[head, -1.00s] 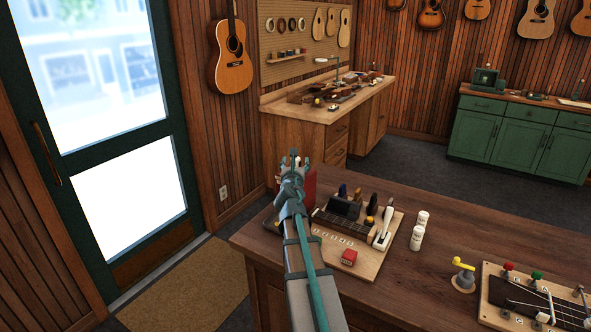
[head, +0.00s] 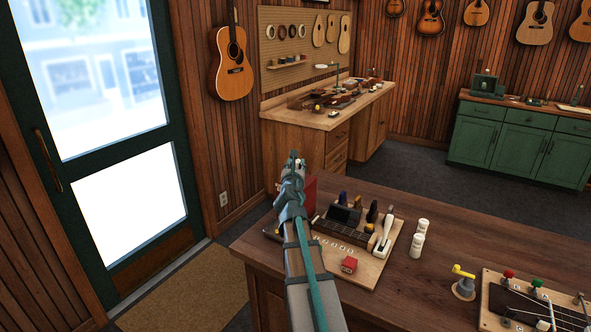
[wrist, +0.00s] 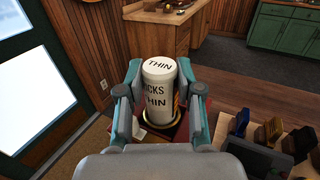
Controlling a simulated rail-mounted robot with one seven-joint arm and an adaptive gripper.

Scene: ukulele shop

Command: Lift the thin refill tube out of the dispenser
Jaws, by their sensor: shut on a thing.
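The thin refill tube (wrist: 160,95), a white cylinder marked "THIN" on its cap and side, stands upright between my fingers in the wrist view. My gripper (wrist: 160,98) is shut on it, one finger on each side. The red dispenser (wrist: 182,131) lies below it, with a gold ring (wrist: 145,121) around the tube's lower end. I cannot tell how deep the tube sits in it. In the head view my gripper (head: 293,163) is above the red dispenser (head: 310,186), which my arm partly hides; the tube is hard to make out there.
A yellow-handled crank (head: 463,280) is farther right. The bench (head: 410,300) has bare wood between these.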

